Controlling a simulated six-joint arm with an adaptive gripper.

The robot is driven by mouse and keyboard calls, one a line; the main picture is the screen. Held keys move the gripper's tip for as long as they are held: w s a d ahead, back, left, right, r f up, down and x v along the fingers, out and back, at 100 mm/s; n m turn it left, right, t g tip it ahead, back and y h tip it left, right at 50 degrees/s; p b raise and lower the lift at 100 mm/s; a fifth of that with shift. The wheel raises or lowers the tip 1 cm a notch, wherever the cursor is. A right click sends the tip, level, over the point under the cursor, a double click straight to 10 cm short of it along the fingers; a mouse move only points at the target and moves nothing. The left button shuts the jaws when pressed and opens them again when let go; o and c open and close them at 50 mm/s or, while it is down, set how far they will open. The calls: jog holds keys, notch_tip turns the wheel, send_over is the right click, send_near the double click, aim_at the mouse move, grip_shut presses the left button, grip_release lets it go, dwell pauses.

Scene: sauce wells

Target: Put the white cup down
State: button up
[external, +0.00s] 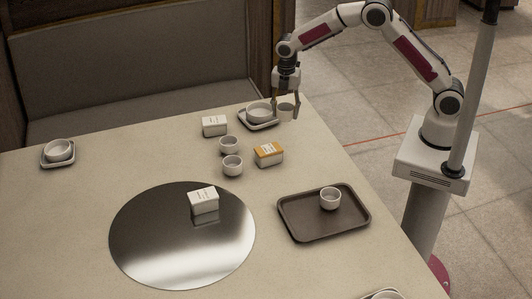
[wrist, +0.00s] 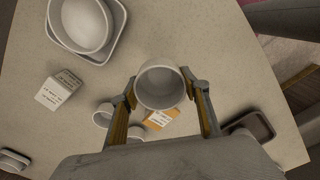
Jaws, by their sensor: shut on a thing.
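My gripper (external: 285,114) is shut on a white cup (external: 287,103) near the table's far right corner. In the wrist view the cup (wrist: 160,86) sits between the two fingertips (wrist: 160,88), its open mouth facing the camera. It looks larger than the other cups there, so it appears held above the table; the exact gap below it cannot be told. Just left of it in the external view, a white bowl (external: 258,110) stands on a square dish (external: 262,126). Two more white cups (external: 228,145) (external: 232,165) stand upright on the table, apart from my gripper.
A white box (external: 215,125) and an orange-and-white box (external: 268,154) flank the two cups. A brown tray (external: 298,226) holds another cup (external: 330,198). A shiny round plate (external: 150,235) bears a white box (external: 203,199). Another bowl (external: 57,150) is far left. The table's left middle is clear.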

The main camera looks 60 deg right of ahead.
jog(key=s+a+n, duration=0.2)
jog(key=s+a, duration=0.1)
jog(key=a, duration=0.6)
jog(key=m, duration=0.3)
send_over(310, 215)
jog(key=shift+a+r, duration=0.1)
jog(key=shift+r, duration=0.25)
jog(key=shift+f, duration=0.1)
jog(key=shift+f, duration=3)
jog(key=shift+f, duration=1.9)
